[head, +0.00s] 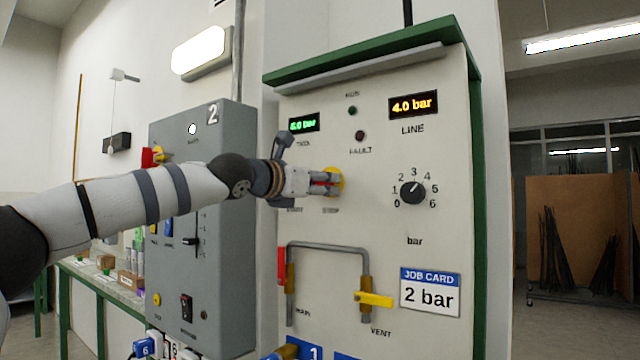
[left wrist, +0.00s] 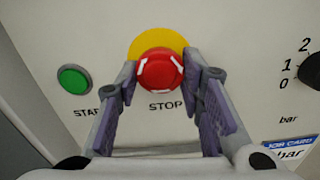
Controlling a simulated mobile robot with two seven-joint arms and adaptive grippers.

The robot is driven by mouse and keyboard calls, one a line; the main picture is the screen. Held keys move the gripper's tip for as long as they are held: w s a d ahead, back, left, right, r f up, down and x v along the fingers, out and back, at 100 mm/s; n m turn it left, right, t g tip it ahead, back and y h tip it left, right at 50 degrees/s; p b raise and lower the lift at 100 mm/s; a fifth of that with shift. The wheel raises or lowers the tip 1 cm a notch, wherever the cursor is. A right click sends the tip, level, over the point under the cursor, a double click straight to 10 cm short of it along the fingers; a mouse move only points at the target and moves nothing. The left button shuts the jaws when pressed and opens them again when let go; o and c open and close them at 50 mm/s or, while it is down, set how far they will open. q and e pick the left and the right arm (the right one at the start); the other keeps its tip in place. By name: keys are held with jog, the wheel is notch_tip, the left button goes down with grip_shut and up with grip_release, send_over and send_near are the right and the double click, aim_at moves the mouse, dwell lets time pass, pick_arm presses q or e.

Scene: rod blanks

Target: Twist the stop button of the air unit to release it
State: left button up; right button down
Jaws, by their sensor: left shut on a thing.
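The air unit (head: 445,150) is a pale panel with a green frame. Its red stop button (left wrist: 160,72) sits on a yellow disc (left wrist: 158,40) above the word STOP, with white marks on its face. My left gripper (head: 330,184) reaches the panel from the left and is shut on the stop button, one finger on each side in the left wrist view (left wrist: 160,85). In the head view the gripper hides most of the button, and part of the yellow disc shows behind it. My right gripper is not in view.
A green start button (left wrist: 73,79) is left of the stop button. A black dial (head: 412,192) is to the right. Below are a pipe loop with a red handle (head: 282,266) and a yellow handle (head: 374,299), and a job card (head: 430,292) reading 2 bar. A grey cabinet (head: 225,250) stands at left.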

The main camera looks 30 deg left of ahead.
pick_arm(q)
jog(key=shift+a+r+m, duration=0.1)
jog(key=shift+m, duration=1.8)
jog(key=o, duration=1.2)
jog(key=shift+w, duration=0.1)
jog(key=shift+c, duration=0.2)
jog(key=shift+w, duration=0.15)
jog(key=s, duration=0.8)
jog(key=s+a, duration=0.1)
jog(key=s, duration=0.3)
jog(key=shift+s, duration=0.1)
